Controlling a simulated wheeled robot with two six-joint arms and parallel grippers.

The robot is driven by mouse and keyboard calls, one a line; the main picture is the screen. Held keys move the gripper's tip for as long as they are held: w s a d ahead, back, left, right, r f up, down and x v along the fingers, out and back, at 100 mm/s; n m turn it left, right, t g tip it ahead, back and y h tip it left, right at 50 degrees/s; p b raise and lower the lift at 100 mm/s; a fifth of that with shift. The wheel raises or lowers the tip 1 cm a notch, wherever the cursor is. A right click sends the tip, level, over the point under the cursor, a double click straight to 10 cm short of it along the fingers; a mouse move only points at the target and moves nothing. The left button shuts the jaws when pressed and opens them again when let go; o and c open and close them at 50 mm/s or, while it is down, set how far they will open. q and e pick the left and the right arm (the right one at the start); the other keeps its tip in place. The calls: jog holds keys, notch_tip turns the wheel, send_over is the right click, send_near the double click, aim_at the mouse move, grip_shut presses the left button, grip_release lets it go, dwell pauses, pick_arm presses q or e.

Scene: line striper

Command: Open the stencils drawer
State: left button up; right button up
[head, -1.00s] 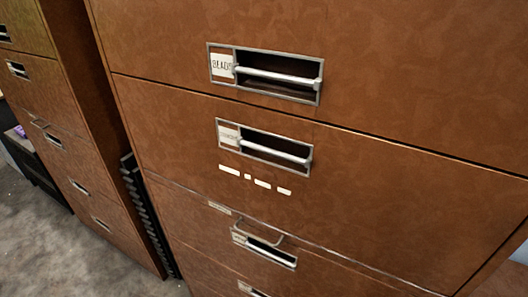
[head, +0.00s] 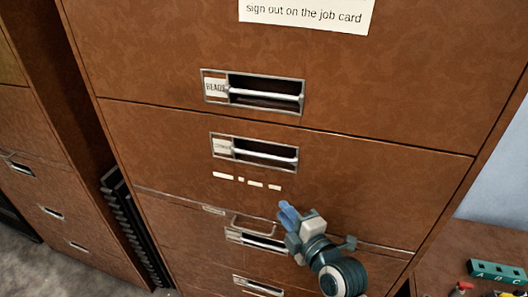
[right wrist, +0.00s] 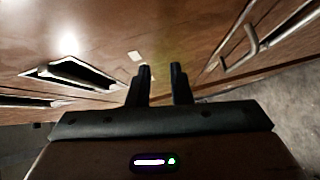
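A brown drawer cabinet (head: 390,150) fills the head view, its drawers shut. The upper drawer handle (head: 265,94) has a label reading roughly "BEADS". The drawer below has a framed bar handle (head: 258,153) with a label (head: 222,146) too small to read for sure. No label clearly reads "stencils". My right gripper (head: 289,211) is below and right of that second handle, in front of the cabinet, touching no handle. In the right wrist view its two fingers (right wrist: 162,72) are apart with nothing between them. My left gripper is not in view.
Pale strips (head: 247,182) mark the second drawer. Another cabinet (head: 40,130) stands left. A bench at right holds a green lettered block (head: 497,271).

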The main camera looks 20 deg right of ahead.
aim_at(265, 156)
notch_tip(265, 156, up, 10)
jog(key=s+n+t, duration=0.3)
jog(key=b+x, duration=0.1)
jog(key=x, duration=0.6)
jog(key=b+x, duration=0.1)
jog(key=x, duration=0.2)
jog(key=shift+w+a+r+b, duration=0.25)
jog(key=shift+a+r+b, duration=0.1)
jog(key=shift+a+r, duration=0.1)
jog(key=shift+w+a+f, duration=0.1)
jog(key=shift+w, duration=0.25)
grip_shut()
